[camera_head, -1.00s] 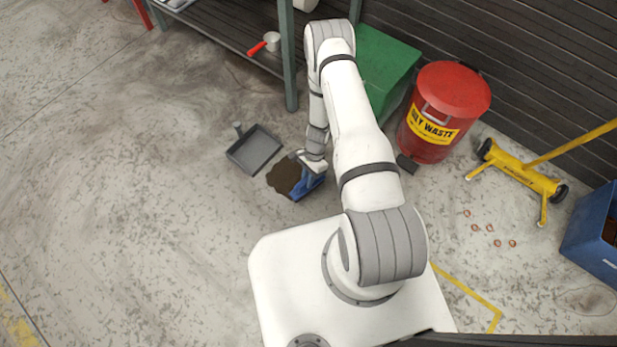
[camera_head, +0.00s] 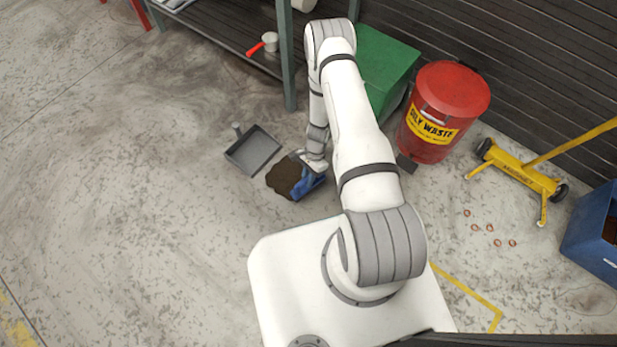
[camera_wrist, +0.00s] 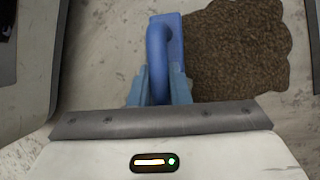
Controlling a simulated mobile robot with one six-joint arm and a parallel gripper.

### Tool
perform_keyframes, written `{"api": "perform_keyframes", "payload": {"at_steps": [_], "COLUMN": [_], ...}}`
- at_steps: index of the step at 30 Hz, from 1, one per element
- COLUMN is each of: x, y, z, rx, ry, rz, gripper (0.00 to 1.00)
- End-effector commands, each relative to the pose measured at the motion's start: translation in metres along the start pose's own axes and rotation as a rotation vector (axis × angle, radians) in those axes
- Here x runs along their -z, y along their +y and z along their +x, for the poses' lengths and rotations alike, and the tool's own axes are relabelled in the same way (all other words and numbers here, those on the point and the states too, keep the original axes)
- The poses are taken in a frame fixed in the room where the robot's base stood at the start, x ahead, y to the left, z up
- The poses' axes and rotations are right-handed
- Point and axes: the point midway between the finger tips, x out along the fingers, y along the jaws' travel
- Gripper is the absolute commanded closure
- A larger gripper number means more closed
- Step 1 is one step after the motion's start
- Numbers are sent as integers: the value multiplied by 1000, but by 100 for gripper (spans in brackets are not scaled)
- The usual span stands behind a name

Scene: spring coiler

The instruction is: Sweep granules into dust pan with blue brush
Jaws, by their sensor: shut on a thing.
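The blue brush (camera_head: 308,184) is at the floor at the right edge of the brown granules (camera_head: 283,175). In the wrist view the blue brush (camera_wrist: 165,45) shows its looped handle, with the granules (camera_wrist: 235,50) right beside it. My gripper (camera_wrist: 160,85) is shut on the brush handle. In the head view my arm partly hides my gripper (camera_head: 314,164). The grey dust pan (camera_head: 253,150) lies on the floor just up and left of the granules, with a narrow gap between them. Its short handle points away to the upper left.
A red oily waste can (camera_head: 440,105) and a green box (camera_head: 382,65) stand behind my arm. A metal shelf post (camera_head: 287,60) rises behind the pan. Several copper rings (camera_head: 490,228) lie at the right, near a yellow wheeled stand (camera_head: 520,175). The floor at the left is clear.

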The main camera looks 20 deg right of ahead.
Motion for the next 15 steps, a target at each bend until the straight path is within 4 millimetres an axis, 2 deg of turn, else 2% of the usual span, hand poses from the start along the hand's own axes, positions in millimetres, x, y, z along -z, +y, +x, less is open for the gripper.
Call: {"api": "perform_keyframes", "payload": {"at_steps": [15], "x": [3], "y": [-2], "z": [7], "rx": [0], "ry": [0], "rz": [1], "gripper": [100]}}
